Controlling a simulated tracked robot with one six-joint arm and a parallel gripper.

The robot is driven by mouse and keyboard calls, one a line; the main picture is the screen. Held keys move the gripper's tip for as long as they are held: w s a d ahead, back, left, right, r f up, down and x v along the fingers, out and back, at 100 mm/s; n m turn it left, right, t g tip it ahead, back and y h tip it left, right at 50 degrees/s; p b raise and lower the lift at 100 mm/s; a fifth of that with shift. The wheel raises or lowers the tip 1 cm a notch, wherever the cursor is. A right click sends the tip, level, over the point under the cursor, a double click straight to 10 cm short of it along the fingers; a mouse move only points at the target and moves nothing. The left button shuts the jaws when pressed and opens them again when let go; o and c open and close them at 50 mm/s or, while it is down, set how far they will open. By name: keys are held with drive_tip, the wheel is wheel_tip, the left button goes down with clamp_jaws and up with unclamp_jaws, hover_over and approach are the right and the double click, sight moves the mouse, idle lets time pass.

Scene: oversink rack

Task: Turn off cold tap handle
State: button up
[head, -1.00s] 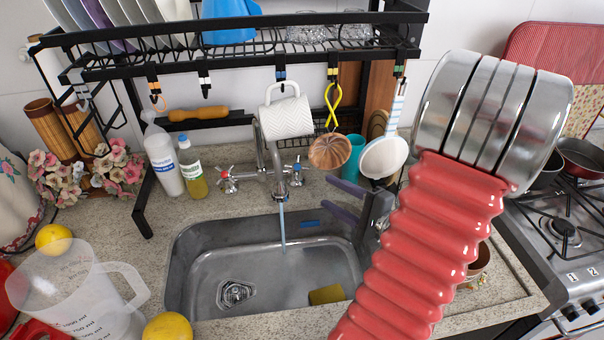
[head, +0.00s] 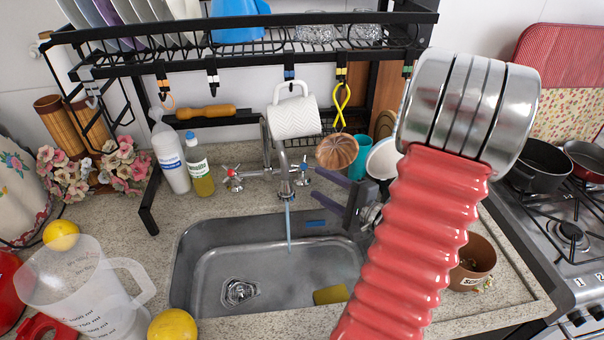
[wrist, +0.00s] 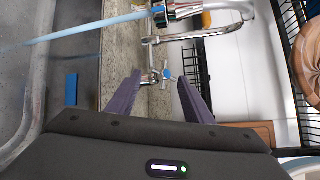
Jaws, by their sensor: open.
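The cold tap handle (head: 303,170), with blue marking, is on the right of the tap behind the sink. It also shows in the wrist view (wrist: 166,75), beyond and between my fingertips. My gripper (head: 312,180) is open and empty, its two purple fingers pointing at the handle from the right, apparently just short of it. The fingers also show in the wrist view (wrist: 159,77). The other handle (head: 233,178), with a red mark, is on the left. The spout (head: 284,175) pours a stream of water (head: 289,235) into the sink.
The steel sink (head: 200,262) holds a yellow sponge (head: 331,294). Bottles (head: 200,170) stand left of the tap.

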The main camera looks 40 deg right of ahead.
sight(302, 176)
drive_tip(key=shift+w+a+f, duration=0.1)
drive_tip(key=shift+w+f, duration=0.1)
drive_tip(key=shift+w, duration=1.15)
drive_tip(key=shift+w+d+f, duration=0.1)
drive_tip(key=shift+w+f, duration=0.05)
drive_tip(key=shift+w, duration=1.25)
drive_tip(key=shift+w+a+f, duration=0.1)
drive_tip(key=shift+w+f, duration=0.1)
drive_tip(key=shift+w, duration=1.15)
drive_tip(key=shift+c, duration=0.6)
drive_tip(key=shift+f, duration=0.1)
drive_tip(key=c, duration=0.7)
